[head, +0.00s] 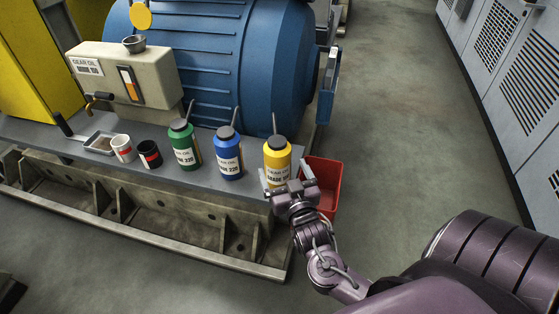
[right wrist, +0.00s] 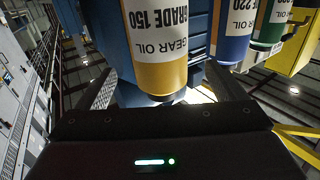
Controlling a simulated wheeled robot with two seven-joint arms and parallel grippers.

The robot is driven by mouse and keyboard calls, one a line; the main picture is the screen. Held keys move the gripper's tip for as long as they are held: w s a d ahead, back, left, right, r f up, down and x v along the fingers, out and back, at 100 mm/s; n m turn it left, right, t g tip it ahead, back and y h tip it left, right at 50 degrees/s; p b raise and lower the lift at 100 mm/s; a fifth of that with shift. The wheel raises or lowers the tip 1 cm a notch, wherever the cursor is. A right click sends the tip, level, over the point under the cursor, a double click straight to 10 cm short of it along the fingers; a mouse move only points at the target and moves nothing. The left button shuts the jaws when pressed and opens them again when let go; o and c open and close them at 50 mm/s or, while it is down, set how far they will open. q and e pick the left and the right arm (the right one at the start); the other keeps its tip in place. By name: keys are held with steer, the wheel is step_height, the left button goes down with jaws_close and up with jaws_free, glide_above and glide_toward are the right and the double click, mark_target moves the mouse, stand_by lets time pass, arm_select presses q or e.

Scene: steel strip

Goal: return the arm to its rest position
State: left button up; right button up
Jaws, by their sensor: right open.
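My right gripper (head: 287,180) is open at the front of the yellow gear oil bottle (head: 278,155), near the right end of the steel strip (head: 220,178). In the right wrist view the yellow bottle (right wrist: 155,45) appears upside down, beyond and between the spread fingers (right wrist: 163,88). I cannot tell whether a finger touches it. The bottle stands upright, its lower part partly hidden by the gripper. My left gripper is not in view.
A blue bottle (head: 228,158) and a green bottle (head: 184,146) stand left of the yellow one. A red bin (head: 328,182) is right of the gripper. Open floor (head: 410,130) lies right.

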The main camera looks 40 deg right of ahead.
steer(key=shift+v, duration=0.85)
